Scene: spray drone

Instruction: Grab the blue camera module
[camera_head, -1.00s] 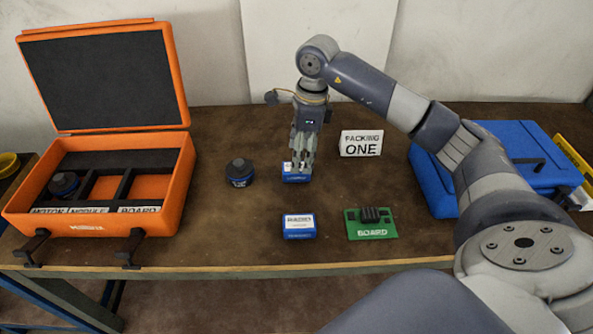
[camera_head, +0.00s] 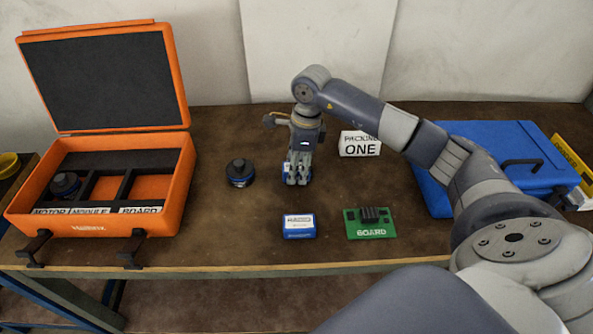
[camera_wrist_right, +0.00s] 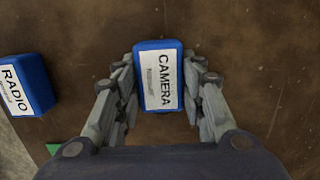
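The blue camera module (camera_wrist_right: 159,77), with a white CAMERA label, is between the fingers of my right gripper (camera_wrist_right: 160,88) in the right wrist view. One finger lies along each long side, very close to it. I cannot tell whether both fingers press on it. In the head view my right gripper (camera_head: 298,180) points straight down at tabletop level and hides most of the module; only a little blue and white (camera_head: 286,168) shows at its left side. I cannot tell whether the module is off the table. My left gripper is out of view.
A blue radio box (camera_head: 299,226) and a green board (camera_head: 370,223) lie in front. A dark round motor (camera_head: 240,172) stands to the left. An open orange case (camera_head: 165,205) is at far left, a blue case (camera_head: 520,150) at right. A PACKING ONE sign (camera_head: 360,144) stands behind.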

